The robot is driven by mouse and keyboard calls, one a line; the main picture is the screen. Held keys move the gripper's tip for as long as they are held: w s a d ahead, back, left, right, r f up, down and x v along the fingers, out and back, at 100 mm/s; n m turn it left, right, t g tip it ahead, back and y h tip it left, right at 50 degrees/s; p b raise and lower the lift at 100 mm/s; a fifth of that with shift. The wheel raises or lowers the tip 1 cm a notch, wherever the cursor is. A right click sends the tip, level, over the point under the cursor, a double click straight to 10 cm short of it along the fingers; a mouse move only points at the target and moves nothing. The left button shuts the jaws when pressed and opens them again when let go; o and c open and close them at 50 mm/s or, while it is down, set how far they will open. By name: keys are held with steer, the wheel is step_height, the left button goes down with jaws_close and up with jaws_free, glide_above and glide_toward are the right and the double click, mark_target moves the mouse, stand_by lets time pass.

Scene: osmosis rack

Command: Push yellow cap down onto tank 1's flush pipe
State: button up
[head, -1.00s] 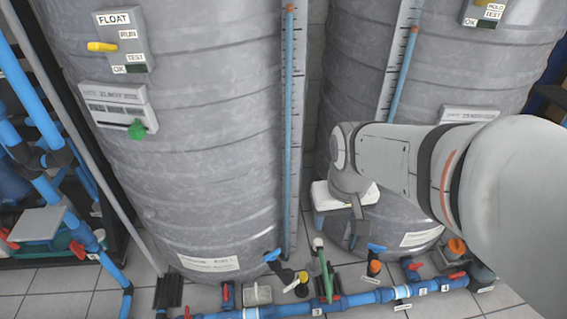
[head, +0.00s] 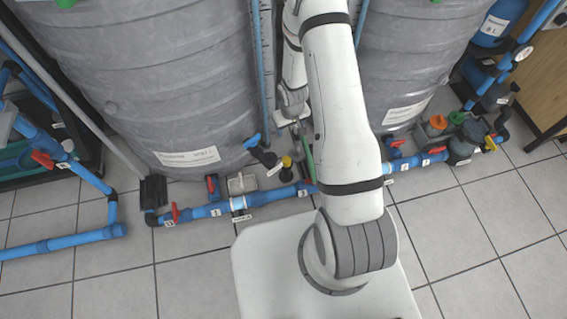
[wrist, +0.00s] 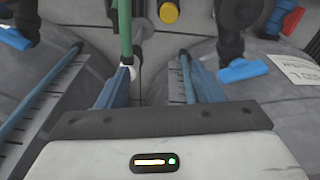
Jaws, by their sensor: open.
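The yellow cap (head: 287,161) sits low in front of the left tank (head: 165,85), by its right side. It appears to be on a short dark upright pipe; how far it is seated I cannot tell.
A blue-handled valve (head: 252,141) stands left of the cap. A green upright pipe (head: 308,160) stands close on its right, also in the wrist view (wrist: 125,30). A blue pipe line (head: 265,199) with red valves runs along the floor in front. Open tiles lie further forward.

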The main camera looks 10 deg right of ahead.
step_height(320, 180, down, 9)
steer(key=s, duration=0.1)
steer(key=shift+a+b, duration=0.35)
steer(key=shift+b, duration=0.05)
steer(key=shift+s, duration=0.1)
steer(key=b, duration=0.3)
glide_above(287, 160)
step_height(287, 160, down, 7)
steer(key=shift+d+r, duration=0.1)
steer(key=shift+d, duration=0.05)
step_height(287, 160, down, 5)
steer(key=b, duration=0.3)
steer(key=shift+r, duration=0.2)
steer(key=shift+a+f+b, duration=0.2)
steer(key=shift+f+b, duration=0.1)
steer(key=shift+f, duration=0.05)
steer(key=shift+c, duration=0.5)
